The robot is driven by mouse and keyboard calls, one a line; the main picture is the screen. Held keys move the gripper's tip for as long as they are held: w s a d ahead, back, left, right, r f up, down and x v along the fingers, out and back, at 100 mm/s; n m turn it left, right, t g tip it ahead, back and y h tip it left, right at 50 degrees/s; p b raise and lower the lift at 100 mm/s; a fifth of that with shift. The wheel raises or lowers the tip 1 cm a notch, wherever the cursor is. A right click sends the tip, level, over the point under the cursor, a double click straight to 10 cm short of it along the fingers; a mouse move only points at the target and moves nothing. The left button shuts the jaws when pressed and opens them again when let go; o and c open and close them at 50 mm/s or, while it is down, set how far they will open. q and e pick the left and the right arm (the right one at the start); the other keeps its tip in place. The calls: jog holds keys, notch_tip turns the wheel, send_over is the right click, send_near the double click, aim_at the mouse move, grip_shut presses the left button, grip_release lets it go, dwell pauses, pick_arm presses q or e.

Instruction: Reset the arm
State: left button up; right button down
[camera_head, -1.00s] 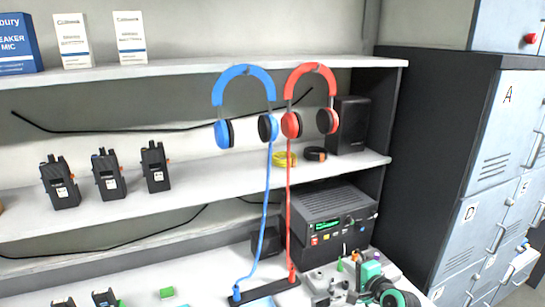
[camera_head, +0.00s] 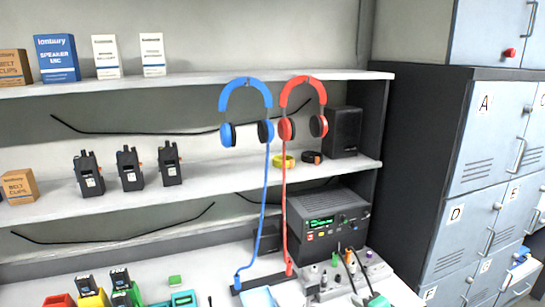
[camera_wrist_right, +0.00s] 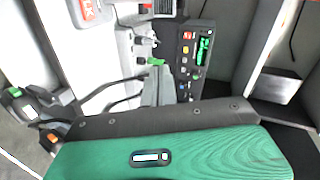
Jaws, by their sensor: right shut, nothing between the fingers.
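My right gripper (camera_head: 374,300) shows only as a small green and pale part at the bottom edge of the head view, near the desk panel. In the right wrist view its pale fingers (camera_wrist_right: 158,86) are together with nothing between them. They point toward the desk equipment, and I cannot tell how far above it they are. My left gripper is not in view.
Blue headphones (camera_head: 246,97) and red headphones (camera_head: 303,95) hang by the shelves, their cords running down. A black radio unit (camera_head: 325,226) stands on the desk beside a control panel (camera_head: 322,285). Grey lockers (camera_head: 490,135) stand at the right.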

jog(key=s+a+f+n+g+h, duration=0.15)
jog(key=s+f+n, duration=0.25)
jog(key=s, duration=0.5)
jog(key=s+a+f+n+g, duration=0.1)
jog(key=s+f+n+g, duration=0.25)
jog(key=s, duration=0.55)
jog(key=s+d+n+g+h, duration=0.2)
jog(key=s+n+g+h, duration=0.3)
jog(key=s, duration=1.5)
notch_tip(320, 180, down, 30)
jog(key=n+y, duration=0.1)
jog(key=y, duration=0.1)
jog(key=s+d+f+g, duration=0.1)
jog(key=s+d+f, duration=0.2)
jog(key=s+f, duration=1.6)
jog(key=shift+s+f+g+h, duration=0.3)
jog(key=shift+f+g+h, duration=0.1)
jog(key=shift+f, duration=0.55)
